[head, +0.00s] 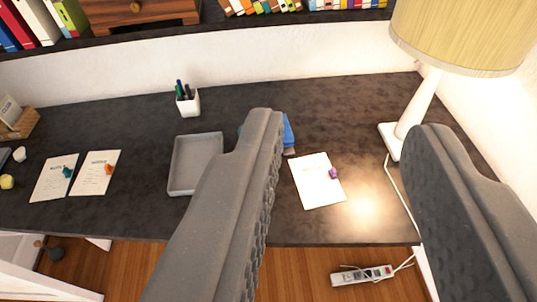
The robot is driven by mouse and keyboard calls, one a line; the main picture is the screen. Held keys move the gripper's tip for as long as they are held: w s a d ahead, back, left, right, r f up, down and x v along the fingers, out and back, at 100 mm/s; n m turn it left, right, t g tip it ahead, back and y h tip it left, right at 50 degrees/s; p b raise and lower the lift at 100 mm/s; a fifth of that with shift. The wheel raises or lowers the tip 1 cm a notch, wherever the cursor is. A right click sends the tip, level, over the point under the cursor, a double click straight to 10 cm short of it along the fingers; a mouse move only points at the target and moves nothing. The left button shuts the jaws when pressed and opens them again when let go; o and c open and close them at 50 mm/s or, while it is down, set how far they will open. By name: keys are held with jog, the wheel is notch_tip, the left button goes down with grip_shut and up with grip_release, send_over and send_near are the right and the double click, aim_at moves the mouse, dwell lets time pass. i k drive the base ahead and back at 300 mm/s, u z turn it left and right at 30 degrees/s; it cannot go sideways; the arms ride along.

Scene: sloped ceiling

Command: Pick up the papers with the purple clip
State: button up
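White papers (312,186) lie flat on the dark desk (345,115), toward its front edge and left of the lamp. A small purple clip (333,173) sits on their right side. My gripper (345,140) is open and empty, with its two grey fingers wide apart in the foreground. In the picture the papers show between the fingers, closer to the left finger. The fingers look to be well above the desk and not touching the papers. The left finger hides part of the desk and of a blue object.
A lamp (410,115) with its cord stands right of the papers. A grey tray (180,186), a white pen cup (188,103) and a partly hidden blue object (289,132) are to the left. Papers with a teal clip (67,172) and an orange clip (108,169) lie far left. A power strip (362,275) is on the floor.

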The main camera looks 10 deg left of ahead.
aim_at(318, 183)
jog(key=z, duration=0.3)
jog(key=i, duration=1.25)
jog(key=z, duration=0.85)
